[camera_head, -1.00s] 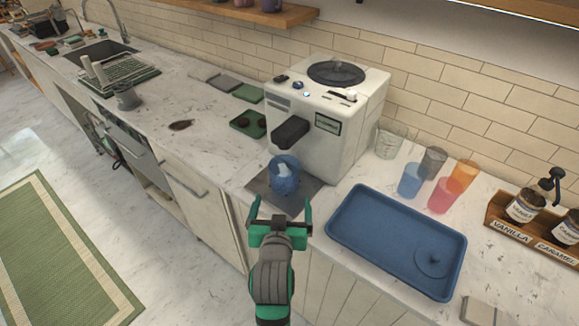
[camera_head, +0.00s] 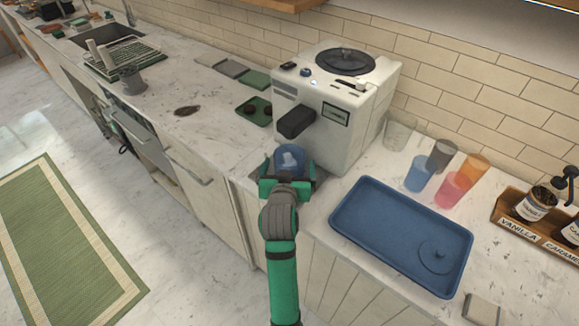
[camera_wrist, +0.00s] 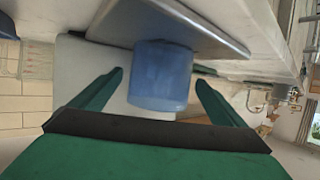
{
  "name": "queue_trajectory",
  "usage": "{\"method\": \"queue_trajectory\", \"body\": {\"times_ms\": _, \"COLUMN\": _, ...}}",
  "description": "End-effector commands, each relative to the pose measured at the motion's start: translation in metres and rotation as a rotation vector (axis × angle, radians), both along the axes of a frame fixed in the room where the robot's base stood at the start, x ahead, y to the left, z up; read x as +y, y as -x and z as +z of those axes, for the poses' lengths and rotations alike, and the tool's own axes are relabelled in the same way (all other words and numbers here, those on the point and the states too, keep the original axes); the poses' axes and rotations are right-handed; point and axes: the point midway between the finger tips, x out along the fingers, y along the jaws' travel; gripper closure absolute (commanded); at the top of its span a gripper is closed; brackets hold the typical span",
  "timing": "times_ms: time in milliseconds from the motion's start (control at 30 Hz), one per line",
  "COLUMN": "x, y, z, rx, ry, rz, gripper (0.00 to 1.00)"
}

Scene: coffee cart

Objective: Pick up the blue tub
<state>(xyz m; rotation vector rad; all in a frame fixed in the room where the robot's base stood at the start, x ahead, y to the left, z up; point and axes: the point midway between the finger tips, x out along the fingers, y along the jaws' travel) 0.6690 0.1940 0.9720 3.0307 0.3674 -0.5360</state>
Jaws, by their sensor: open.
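The blue tub (camera_head: 290,156) stands on a dark mat in front of the white coffee machine, with something pale inside it. My gripper (camera_head: 288,175) is right at the tub in the head view and hides its lower part. In the wrist view, the tub (camera_wrist: 161,76) shows between the two green fingers of my gripper (camera_wrist: 160,88), which are spread wide. A gap shows on each side between the tub and the fingers. My gripper is open and holds nothing.
The white coffee machine (camera_head: 335,105) stands just behind the tub, its dark handle (camera_head: 297,121) jutting out close above. A blue tray (camera_head: 380,232) lies to the right, with several coloured cups behind it.

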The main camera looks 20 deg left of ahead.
Motion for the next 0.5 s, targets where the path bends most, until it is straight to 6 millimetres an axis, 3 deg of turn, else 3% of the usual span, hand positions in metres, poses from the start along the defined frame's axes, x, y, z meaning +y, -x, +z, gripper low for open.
{"method": "queue_trajectory", "body": {"times_ms": 200, "x": 0.004, "y": -0.017, "z": -0.007, "rx": 0.0, "ry": 0.0, "rz": -0.001, "gripper": 0.06}}
{"method": "queue_trajectory", "body": {"times_ms": 433, "x": 0.004, "y": -0.018, "z": -0.007, "rx": 0.0, "ry": 0.0, "rz": -0.001, "gripper": 0.06}}
{"method": "queue_trajectory", "body": {"times_ms": 500, "x": 0.004, "y": -0.018, "z": -0.007, "rx": 0.0, "ry": 0.0, "rz": -0.001, "gripper": 0.22}}
